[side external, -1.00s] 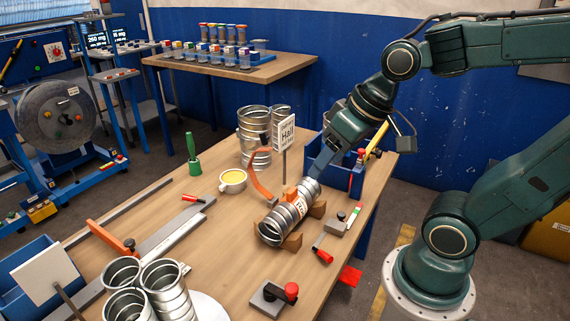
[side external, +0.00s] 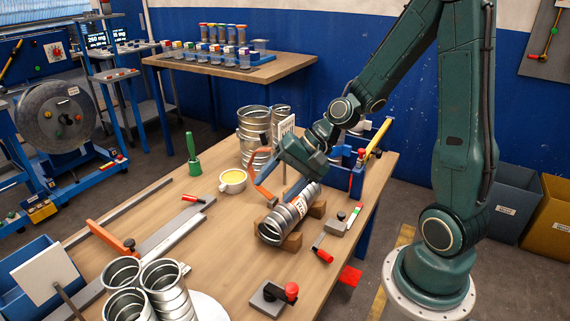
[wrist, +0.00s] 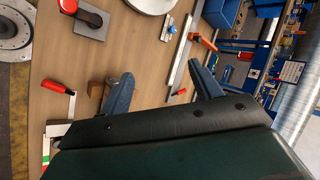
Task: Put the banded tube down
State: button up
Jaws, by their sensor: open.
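The banded tube (side external: 285,217) is a ribbed silver duct with a white and orange label band. In the side view it lies tilted across wooden cradle blocks (side external: 293,243) on the bench. My gripper (side external: 284,176) is just above and behind the tube's upper end, apart from it as far as I can tell. In the wrist view my gripper (wrist: 160,70) has its two blue fingers spread wide with nothing between them. A wooden block (wrist: 97,90) shows beside the left finger. I cannot make out the tube in the wrist view.
A white sign (side external: 286,128) and stacked ducts (side external: 253,130) stand close behind my gripper. A red-handled clamp (side external: 274,298) sits in front. Bare bench (side external: 215,240) lies left of the cradle.

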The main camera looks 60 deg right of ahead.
jog(key=w+d+f+m+t+y, duration=0.1)
jog(key=w+d+f+m+t, duration=0.25)
jog(key=m, duration=0.35)
jog(key=m+t+h, duration=0.4)
jog(key=m+h, duration=0.3)
jog(key=m, duration=1.2)
send_over(302, 206)
jog(key=s, duration=0.2)
notch_tip(302, 206, down, 12)
jog(key=shift+w, duration=0.1)
jog(key=shift+w, duration=0.1)
jog(key=shift+x, duration=0.75)
jog(key=shift+w, duration=0.1)
jog(key=shift+x, duration=2.8)
jog(key=shift+a, duration=0.15)
